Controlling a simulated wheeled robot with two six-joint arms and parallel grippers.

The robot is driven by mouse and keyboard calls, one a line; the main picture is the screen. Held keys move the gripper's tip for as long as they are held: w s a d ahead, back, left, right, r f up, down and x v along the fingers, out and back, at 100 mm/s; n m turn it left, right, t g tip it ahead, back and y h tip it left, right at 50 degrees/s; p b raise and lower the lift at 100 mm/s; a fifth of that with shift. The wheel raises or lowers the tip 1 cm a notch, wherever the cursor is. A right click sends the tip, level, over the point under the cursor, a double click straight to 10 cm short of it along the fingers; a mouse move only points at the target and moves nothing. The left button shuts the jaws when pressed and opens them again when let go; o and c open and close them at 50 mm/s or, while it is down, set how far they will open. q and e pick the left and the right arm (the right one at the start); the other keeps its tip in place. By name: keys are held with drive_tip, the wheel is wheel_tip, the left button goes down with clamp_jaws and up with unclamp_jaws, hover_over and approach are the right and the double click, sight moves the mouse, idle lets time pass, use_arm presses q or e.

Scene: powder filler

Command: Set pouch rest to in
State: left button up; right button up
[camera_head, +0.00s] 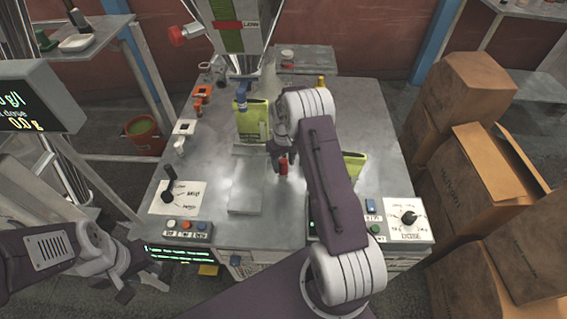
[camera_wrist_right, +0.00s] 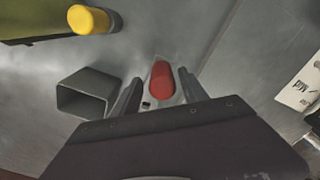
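A red handle (camera_head: 283,165) stands on the metal table beside my right gripper (camera_head: 278,155). In the right wrist view the red handle (camera_wrist_right: 161,78) lies between the two fingers of my right gripper (camera_wrist_right: 158,92), with a gap on each side, so the gripper looks open around it. A flat grey plate (camera_head: 246,185) lies on the table left of the handle. I cannot tell which part is the pouch rest. A yellow-green pouch (camera_head: 253,121) stands behind the plate under the filler. My left gripper (camera_head: 122,290) hangs low at the left, away from the table; its fingers are unclear.
A black lever on a white panel (camera_head: 172,198) is at the table's left. A dial panel (camera_head: 408,222) is at the right. Another yellow-green pouch (camera_head: 355,165) is partly hidden by my right arm. In the wrist view a grey square tube (camera_wrist_right: 88,94) stands close by. Cardboard boxes (camera_head: 470,90) stack at right.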

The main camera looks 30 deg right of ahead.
wheel_tip(320, 180, up, 9)
drive_tip(key=shift+r+p, duration=0.1)
drive_tip(key=shift+p, duration=0.5)
